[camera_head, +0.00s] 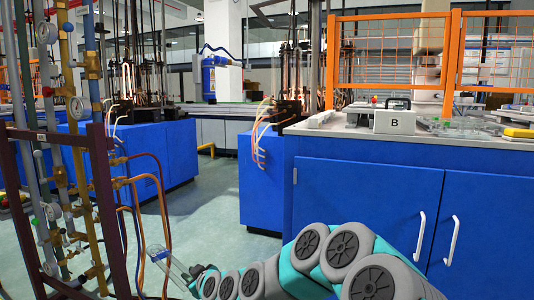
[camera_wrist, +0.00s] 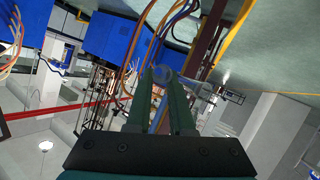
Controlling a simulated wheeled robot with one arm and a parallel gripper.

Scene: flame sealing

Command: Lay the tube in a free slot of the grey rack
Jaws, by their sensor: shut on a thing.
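My gripper (camera_head: 192,271) is low in the head view, in front of the pipe stand and left of the blue cabinet. It is shut on a thin, clear tube (camera_head: 168,262), which slants up to the left from the jaws. In the wrist view, the two dark green fingers of my gripper (camera_wrist: 162,76) close around the tube (camera_wrist: 163,73), seen nearly end-on as a blue-grey round shape. I cannot make out the grey rack with certainty. A small pale grey, uneven piece (camera_head: 322,118) lies at the left end of the bench top, too small to tell its slots.
The bench (camera_head: 365,129) stands right of my gripper, with a white box marked B (camera_head: 395,122) and clear glassware (camera_head: 465,130) on it. An orange mesh guard (camera_head: 385,55) stands behind. The pipe stand (camera_head: 75,170) with hoses is close on the left. Open floor (camera_head: 215,210) lies between.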

